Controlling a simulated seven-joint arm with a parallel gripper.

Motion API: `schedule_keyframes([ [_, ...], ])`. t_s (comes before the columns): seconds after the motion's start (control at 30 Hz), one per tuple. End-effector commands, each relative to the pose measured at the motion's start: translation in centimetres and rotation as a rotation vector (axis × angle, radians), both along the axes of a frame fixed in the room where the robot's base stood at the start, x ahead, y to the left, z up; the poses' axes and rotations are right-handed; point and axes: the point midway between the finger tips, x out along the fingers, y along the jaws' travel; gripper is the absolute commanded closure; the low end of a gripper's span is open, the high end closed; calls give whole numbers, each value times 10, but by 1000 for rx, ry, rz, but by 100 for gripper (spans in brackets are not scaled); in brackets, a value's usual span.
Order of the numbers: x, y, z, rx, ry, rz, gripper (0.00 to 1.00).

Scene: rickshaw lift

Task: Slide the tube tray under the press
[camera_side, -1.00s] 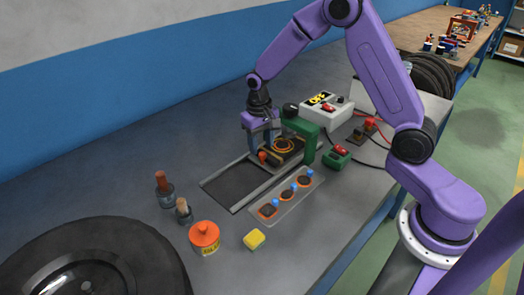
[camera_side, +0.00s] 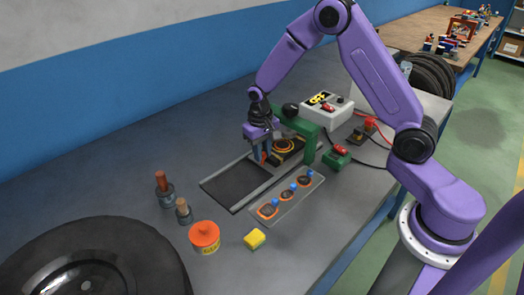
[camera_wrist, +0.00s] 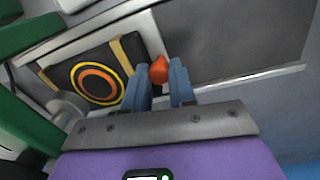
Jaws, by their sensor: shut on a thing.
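The tube tray (camera_side: 289,153) is a dark plate carrying an orange and yellow ringed tube; it lies at the far end of the rail track, beside the green press (camera_side: 311,138). In the wrist view the tray (camera_wrist: 62,77) has a tan edge strip and an orange knob (camera_wrist: 159,69). My gripper (camera_side: 265,158) is down at the tray's near end, its blue fingers on either side of the knob. It also shows in the wrist view (camera_wrist: 160,80), shut on the knob. The side view mostly hides the knob, and how far the tray is under the press is unclear.
The near part of the rail track (camera_side: 235,187) is empty. A clear strip with several orange patches (camera_side: 268,210) lies beside it. Two brush-topped pots (camera_side: 164,190), an orange tin (camera_side: 205,237), a yellow block (camera_side: 254,239) and a tyre (camera_side: 95,260) stand nearer. A control box (camera_side: 325,110) stands behind.

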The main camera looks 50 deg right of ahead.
Motion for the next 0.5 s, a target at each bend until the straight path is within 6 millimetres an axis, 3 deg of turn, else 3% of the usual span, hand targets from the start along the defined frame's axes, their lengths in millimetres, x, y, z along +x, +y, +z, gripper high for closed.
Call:
schedule_keyframes([
  [0.23,0,-37,0,-1,0,-4,100],
  [0.5,0,-43,0,-2,-1,-3,100],
])
